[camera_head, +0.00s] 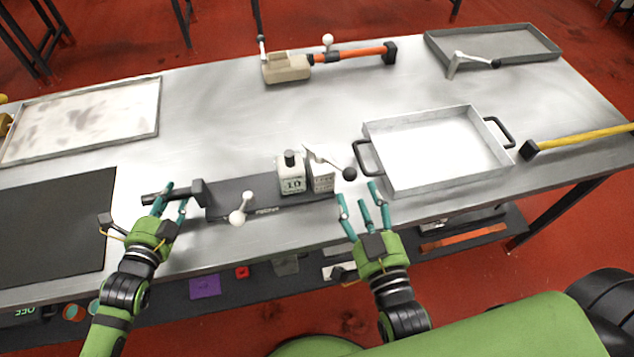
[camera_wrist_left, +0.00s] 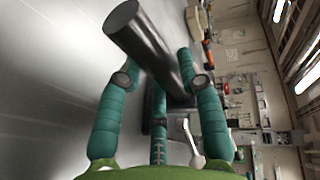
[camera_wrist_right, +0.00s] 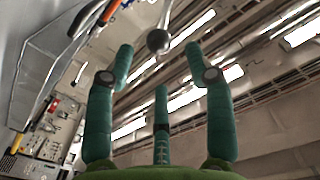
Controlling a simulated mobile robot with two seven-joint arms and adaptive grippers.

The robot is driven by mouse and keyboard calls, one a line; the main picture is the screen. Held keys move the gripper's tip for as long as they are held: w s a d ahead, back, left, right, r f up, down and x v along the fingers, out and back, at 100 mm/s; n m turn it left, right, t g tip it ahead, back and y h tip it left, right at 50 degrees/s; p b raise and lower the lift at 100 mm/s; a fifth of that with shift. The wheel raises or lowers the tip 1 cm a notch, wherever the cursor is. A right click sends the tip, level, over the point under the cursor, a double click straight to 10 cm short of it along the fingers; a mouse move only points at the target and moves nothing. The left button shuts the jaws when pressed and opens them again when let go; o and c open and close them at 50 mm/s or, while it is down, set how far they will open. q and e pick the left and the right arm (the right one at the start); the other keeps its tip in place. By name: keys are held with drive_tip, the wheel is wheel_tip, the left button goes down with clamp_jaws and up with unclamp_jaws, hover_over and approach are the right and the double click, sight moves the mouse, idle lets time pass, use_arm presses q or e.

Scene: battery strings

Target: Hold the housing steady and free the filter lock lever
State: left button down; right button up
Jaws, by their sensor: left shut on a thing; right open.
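The housing (camera_head: 233,192) is a long dark body lying on the metal workbench, with a dark bar at its left end and white blocks on its right part. My left gripper (camera_head: 176,198) is shut on the dark bar (camera_wrist_left: 150,45), which runs between its fingers in the left wrist view. The lock lever (camera_head: 326,161) is a light arm with a black ball knob (camera_head: 349,174) at the housing's right end. My right gripper (camera_head: 357,200) is open just in front of the knob. In the right wrist view the knob (camera_wrist_right: 158,41) shows beyond the fingertips, apparently untouched.
A second white ball-ended lever (camera_head: 241,208) stands on the housing's front side. A metal tray with black handles (camera_head: 436,150) is right of the lever. An orange-handled tool (camera_head: 325,63) lies behind, and a black mat (camera_head: 55,225) lies at left.

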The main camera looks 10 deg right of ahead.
drive_tip(key=s, duration=0.5)
